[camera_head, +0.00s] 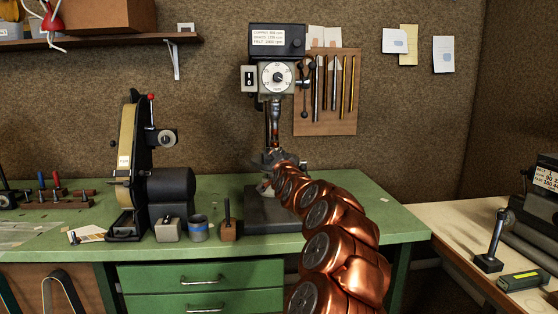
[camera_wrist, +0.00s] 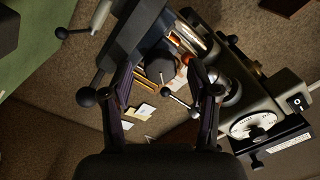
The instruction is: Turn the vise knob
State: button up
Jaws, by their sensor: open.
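The drill press (camera_head: 277,75) stands on the green bench, with a vise low in front of its column, mostly hidden by my arm and gripper (camera_head: 278,160). In the wrist view, my gripper (camera_wrist: 160,72) is open, with one dark finger on each side. A dark round knob-like part (camera_wrist: 160,64) shows between the fingertips, apparently the vise knob. I cannot tell whether the fingers touch it. A dark grey block (camera_wrist: 127,42), likely part of the vise, lies beside the left finger.
Ball-ended levers (camera_wrist: 86,96) lie close to the fingers. The press's dial (camera_wrist: 255,125) is at right in the wrist view. A belt sander (camera_head: 130,165), a blue tin (camera_head: 198,230) and small blocks stand left on the green bench (camera_head: 345,185). Tools hang on a board (camera_head: 328,125).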

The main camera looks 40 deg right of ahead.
jog(key=v, duration=1.1)
jog(key=shift+s+a, duration=0.25)
jog(key=shift+s, duration=0.1)
